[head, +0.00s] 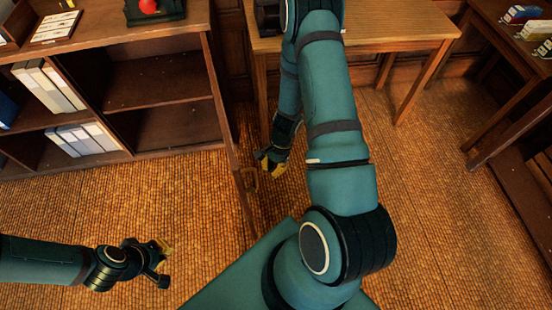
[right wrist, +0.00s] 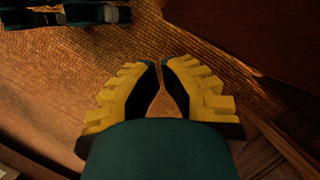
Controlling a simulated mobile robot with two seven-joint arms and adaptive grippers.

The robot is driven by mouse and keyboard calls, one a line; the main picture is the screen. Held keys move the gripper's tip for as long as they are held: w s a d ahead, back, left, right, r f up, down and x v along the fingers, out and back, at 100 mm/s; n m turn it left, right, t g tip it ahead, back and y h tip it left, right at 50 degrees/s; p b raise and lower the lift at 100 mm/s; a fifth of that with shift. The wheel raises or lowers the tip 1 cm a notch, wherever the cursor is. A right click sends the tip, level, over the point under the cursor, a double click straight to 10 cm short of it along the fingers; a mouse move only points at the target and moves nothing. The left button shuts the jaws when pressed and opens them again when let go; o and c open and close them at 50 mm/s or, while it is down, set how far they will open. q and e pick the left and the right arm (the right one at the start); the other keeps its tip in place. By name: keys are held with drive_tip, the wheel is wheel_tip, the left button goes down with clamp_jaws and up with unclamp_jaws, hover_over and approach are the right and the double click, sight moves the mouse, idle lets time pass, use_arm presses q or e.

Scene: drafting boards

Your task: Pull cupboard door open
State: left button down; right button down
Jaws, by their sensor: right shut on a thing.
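The wooden cupboard (head: 165,62) stands at the upper left in the head view, with open shelves showing. Its door (head: 228,135) is seen nearly edge-on and stands out from the cupboard's right side into the room. A brass-coloured handle (head: 250,180) is on the door's right face. My right gripper (head: 264,167) is at the handle and shut on it; the exact contact is partly hidden. In the right wrist view its yellow fingers (right wrist: 162,82) are close together at the tips, and the handle is not clear there. My left gripper (head: 165,262) is open and empty above the floor.
Binders (head: 50,87) stand on the cupboard's left shelves, and a red ball-like object (head: 148,6) is on top. A wooden table (head: 395,32) stands behind my right arm. Another table (head: 500,60) is at the far right. The woven floor (head: 430,200) is clear around my arms.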

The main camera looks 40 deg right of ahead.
drive_tip(key=shift+s+a+r, duration=0.1)
drive_tip(key=shift+s+a, duration=0.05)
drive_tip(key=shift+a, duration=0.8)
drive_tip(key=shift+s+a+r, duration=0.1)
drive_tip(key=shift+a, duration=0.85)
